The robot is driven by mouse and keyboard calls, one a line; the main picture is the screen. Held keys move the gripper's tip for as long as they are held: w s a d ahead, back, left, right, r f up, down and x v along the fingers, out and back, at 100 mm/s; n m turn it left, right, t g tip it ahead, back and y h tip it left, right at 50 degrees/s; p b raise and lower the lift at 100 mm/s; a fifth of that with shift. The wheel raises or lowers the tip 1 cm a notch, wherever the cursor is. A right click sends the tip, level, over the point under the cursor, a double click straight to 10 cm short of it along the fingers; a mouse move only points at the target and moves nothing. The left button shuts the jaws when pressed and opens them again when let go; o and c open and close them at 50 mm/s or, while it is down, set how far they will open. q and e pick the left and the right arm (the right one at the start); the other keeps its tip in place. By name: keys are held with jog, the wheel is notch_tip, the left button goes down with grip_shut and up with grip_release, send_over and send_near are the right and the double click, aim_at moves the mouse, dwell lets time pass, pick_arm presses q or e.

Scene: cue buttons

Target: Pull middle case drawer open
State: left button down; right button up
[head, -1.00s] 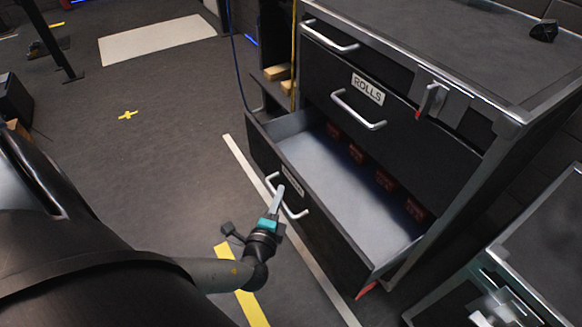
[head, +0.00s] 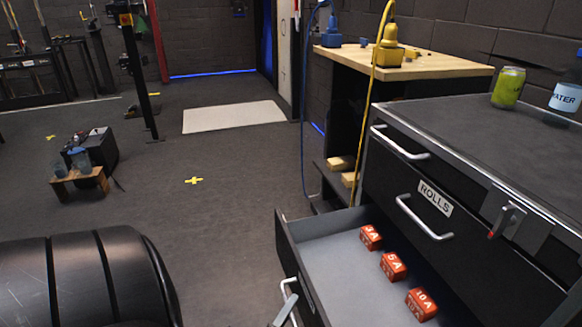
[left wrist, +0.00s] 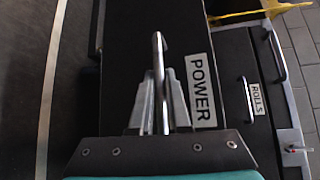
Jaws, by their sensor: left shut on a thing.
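The dark case stands at the right in the head view, with silver-handled drawers. An upper drawer (head: 385,165) and the one labelled ROLLS (head: 405,240) are shut. Below them the POWER drawer (head: 335,265) stands open, its grey floor and red blocks marked 3 A, 5 A and 10 A (head: 393,267) showing. My left gripper (head: 288,300) is at this drawer's front. In the left wrist view its fingers (left wrist: 158,100) are shut on the handle (left wrist: 159,55), beside the POWER label (left wrist: 201,90). My right gripper is not in view.
A red-tipped latch (head: 505,218) sits on the case's front. A green can (head: 508,88) and a water bottle (head: 566,97) stand on top. A wooden-topped bench (head: 430,65) with a yellow cable is behind. Open floor (head: 215,235) lies left of the drawer.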

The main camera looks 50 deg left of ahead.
pick_arm(q)
jog(key=c, duration=0.9)
grip_release()
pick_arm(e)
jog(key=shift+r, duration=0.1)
pick_arm(q)
jog(key=shift+s+d, duration=0.1)
jog(key=shift+s, duration=0.1)
jog(key=p+v, duration=0.3)
jog(key=v, duration=1.1)
jog(key=shift+s+d, duration=0.15)
jog(key=shift+s, duration=0.25)
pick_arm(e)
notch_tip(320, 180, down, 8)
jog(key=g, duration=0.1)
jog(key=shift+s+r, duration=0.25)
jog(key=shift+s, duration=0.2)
